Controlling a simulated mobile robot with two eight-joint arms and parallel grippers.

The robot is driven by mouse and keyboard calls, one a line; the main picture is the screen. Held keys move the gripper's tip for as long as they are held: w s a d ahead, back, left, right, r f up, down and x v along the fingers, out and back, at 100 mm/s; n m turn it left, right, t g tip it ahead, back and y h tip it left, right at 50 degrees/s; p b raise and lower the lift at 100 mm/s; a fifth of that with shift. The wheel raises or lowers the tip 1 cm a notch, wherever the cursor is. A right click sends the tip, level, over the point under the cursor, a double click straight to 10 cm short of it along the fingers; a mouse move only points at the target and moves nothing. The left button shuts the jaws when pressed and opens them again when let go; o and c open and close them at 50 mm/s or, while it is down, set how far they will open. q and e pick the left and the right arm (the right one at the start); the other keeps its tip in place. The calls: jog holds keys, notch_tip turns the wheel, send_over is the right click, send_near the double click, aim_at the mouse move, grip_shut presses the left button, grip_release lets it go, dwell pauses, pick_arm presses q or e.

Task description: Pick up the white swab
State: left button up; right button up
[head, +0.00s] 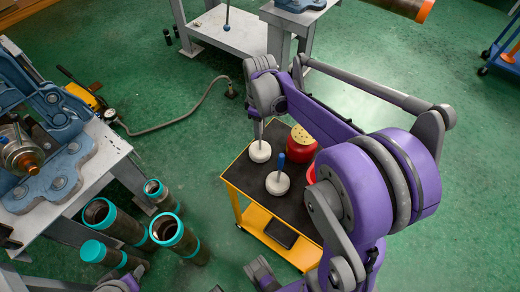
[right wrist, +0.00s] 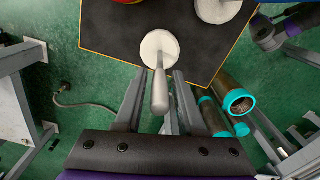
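The white swab (head: 260,152) has a round white head and stands on the black top of a small yellow cart. In the right wrist view its pale grey handle (right wrist: 160,94) points up toward the camera from the head (right wrist: 159,47). My right gripper (head: 259,127) is above this swab. In the right wrist view the right gripper (right wrist: 158,88) is open, with one finger on each side of the handle and a gap on both sides. Grey and purple parts of my left arm (head: 262,272) show at the bottom of the head view; its fingers cannot be made out.
A second swab with a blue handle (head: 278,182) stands close by on the cart (head: 237,174). A red container with a yellow lid (head: 302,142) is behind it to the right. Several teal-ended pipes (head: 175,235) stand left of the cart, near a vise bench (head: 100,165).

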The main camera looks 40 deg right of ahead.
grip_shut()
jog(key=shift+r, duration=0.1)
